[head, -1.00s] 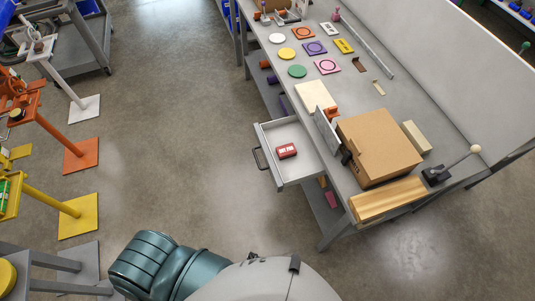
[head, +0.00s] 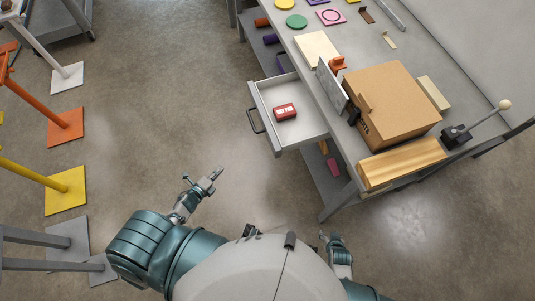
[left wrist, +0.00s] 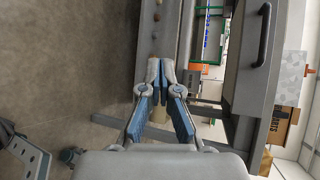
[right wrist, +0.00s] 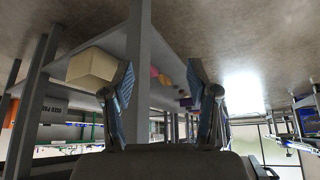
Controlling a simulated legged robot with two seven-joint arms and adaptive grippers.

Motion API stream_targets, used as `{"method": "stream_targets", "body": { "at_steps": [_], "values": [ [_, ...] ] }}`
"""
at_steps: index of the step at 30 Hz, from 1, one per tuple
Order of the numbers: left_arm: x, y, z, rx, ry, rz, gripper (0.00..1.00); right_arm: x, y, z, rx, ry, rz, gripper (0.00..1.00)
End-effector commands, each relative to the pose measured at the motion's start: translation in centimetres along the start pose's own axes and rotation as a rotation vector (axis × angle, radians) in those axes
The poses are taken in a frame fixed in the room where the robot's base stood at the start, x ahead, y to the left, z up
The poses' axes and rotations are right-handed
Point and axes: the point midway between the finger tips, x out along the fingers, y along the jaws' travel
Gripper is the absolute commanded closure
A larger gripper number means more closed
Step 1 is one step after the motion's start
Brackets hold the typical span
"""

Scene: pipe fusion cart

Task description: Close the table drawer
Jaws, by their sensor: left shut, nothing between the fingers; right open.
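The workbench carries a cardboard box (head: 393,105), a wooden block (head: 402,163) and a lever with a pale knob (head: 457,133). A bench leg (head: 338,204) stands near my right gripper. Floor left of the drawer is clear; coloured stands (head: 66,190) are at far left.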

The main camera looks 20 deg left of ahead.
Motion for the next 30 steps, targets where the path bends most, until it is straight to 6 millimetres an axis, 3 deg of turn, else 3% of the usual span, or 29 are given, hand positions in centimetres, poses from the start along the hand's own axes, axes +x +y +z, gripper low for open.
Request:
{"method": "stream_targets", "body": {
  "at_steps": [2, 6, 9, 12, 16, 20, 30],
  "values": [
    [1.2, -3.1, 0.3, 0.337, 0.072, -0.171, 1.0, -0.7, -0.2, -2.7, 0.004, 0.07, -0.004, 0.41],
    [0.7, -9.6, -1.4, 0.88, 0.153, -0.46, 1.0, -4.8, -0.2, -7.3, 0.01, 0.174, -0.008, 0.41],
    [-0.4, -12.2, -3.1, 1.164, 0.182, -0.623, 1.0, -7.7, -0.1, -9.4, 0.013, 0.229, -0.01, 0.41],
    [-1.3, -13.7, -4.4, 1.341, 0.195, -0.733, 1.0, -9.9, -0.1, -10.6, 0.015, 0.263, -0.01, 0.41],
    [-1.8, -14.7, -5.1, 1.433, 0.196, -0.795, 1.0, -11.2, -0.1, -11.3, 0.015, 0.284, -0.01, 0.41],
    [-1.0, -15.4, -5.7, 1.438, 0.193, -0.802, 1.0, -11.5, -0.1, -11.6, 0.015, 0.29, -0.009, 0.41],
    [4.2, -18.1, -9.6, 1.435, 0.19, -0.799, 1.0, -11.4, -0.1, -11.6, 0.015, 0.289, -0.009, 0.41]
  ]
}}
